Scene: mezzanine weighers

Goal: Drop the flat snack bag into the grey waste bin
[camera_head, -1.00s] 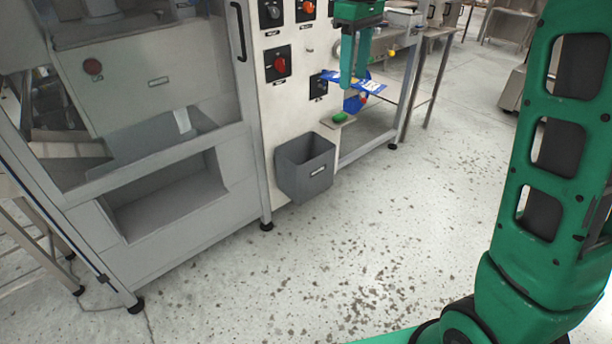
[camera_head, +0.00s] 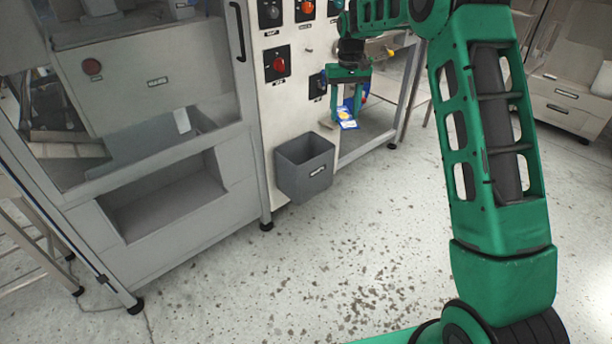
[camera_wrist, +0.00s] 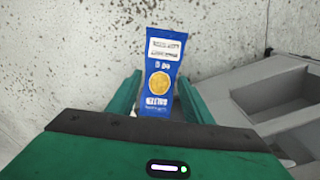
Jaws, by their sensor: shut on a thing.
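My gripper (camera_head: 346,112) is shut on the flat snack bag, which is blue with a white label panel and a yellow round print. The bag (camera_wrist: 160,72) stands out between the two green fingers in the wrist view. In the head view the bag (camera_head: 348,118) hangs below the fingers, to the right of and above the bin in the picture. The grey waste bin (camera_head: 304,180) is an open-topped box with a small label, against the front of the white control panel. Its inside looks empty from here, though its bottom is hidden.
The white panel (camera_head: 283,110) with knobs stands behind the bin. A grey machine with an open lower recess (camera_head: 165,195) is at the left. The speckled floor (camera_head: 300,270) in front is clear.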

